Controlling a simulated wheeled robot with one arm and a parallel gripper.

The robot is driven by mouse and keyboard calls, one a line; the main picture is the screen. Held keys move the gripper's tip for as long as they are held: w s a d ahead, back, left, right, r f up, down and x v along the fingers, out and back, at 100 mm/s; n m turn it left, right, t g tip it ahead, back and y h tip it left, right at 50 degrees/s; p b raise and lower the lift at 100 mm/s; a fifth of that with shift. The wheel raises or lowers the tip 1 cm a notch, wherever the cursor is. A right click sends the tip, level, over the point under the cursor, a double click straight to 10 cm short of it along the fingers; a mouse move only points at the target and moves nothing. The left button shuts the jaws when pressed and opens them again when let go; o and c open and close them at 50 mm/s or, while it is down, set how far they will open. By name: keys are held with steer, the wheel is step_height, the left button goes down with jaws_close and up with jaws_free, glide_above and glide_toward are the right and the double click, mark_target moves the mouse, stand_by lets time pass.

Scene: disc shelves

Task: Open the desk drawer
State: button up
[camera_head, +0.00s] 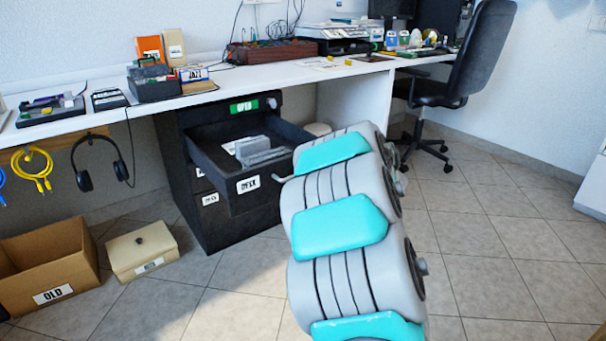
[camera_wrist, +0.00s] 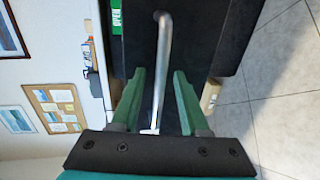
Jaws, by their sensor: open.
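The dark drawer (camera_head: 262,195) stands pulled well out of the black cabinet under the white desk in the head view. Grey upright items are inside it, and its front has a white label. Its metal bar handle (camera_head: 281,179) shows partly beside my arm. In the wrist view the handle (camera_wrist: 163,60) runs between the green fingers of my gripper (camera_wrist: 159,75). The fingers are open, with a gap on both sides of the bar. My gripper's fingers are hidden behind my arm in the head view.
The black cabinet (camera_head: 207,225) has a green OPEN label (camera_head: 244,107). A cardboard box (camera_head: 85,262) marked OLD and a beige box (camera_head: 143,250) stand on the floor at left. A black office chair (camera_head: 481,55) is at the back right. The tiled floor at right is clear.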

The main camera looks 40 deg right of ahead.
steer(key=v, duration=0.7)
steer(key=shift+s, duration=0.45)
steer(key=shift+r, duration=0.1)
